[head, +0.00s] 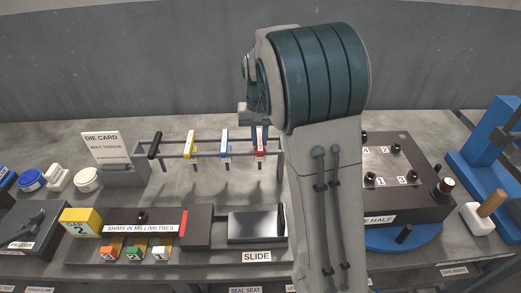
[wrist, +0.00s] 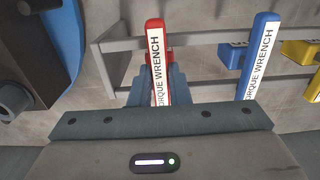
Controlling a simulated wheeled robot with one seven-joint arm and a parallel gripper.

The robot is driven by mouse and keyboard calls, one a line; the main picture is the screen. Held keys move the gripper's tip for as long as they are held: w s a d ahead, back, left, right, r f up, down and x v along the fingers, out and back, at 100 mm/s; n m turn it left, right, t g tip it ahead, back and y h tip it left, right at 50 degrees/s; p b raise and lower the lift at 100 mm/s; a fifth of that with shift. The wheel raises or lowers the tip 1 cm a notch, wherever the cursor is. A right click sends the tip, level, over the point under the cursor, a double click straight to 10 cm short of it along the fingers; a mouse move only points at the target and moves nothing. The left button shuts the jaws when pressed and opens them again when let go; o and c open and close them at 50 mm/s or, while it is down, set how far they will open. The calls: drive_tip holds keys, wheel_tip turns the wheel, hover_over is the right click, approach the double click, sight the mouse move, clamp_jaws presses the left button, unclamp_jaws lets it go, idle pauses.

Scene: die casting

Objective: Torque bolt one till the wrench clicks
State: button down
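The red torque wrench (wrist: 155,65) hangs at the end of the rack nearest the die half, with a white label along its handle. It also shows in the head view (head: 260,143). My gripper (wrist: 156,88) is at this wrench, its two teal fingers close against both sides of the handle. In the head view my arm hides much of the gripper. The die half (head: 434,208) stands at the right with several dark bolts and small number labels on top. The bolt beside the label that seems to read 1 (head: 370,176) is at its near left.
Blue (head: 225,147) and yellow (head: 190,145) wrenches and a black-handled one (head: 154,150) hang along the rack (head: 205,157). A die card (head: 102,148) stands left. Shim blocks and a slide (head: 257,225) lie in front. A blue fixture (head: 485,150) stands at far right.

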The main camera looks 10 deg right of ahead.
wheel_tip(320, 180, up, 12)
drive_tip(key=p, duration=0.9)
drive_tip(key=shift+p, duration=0.3)
idle(0.5)
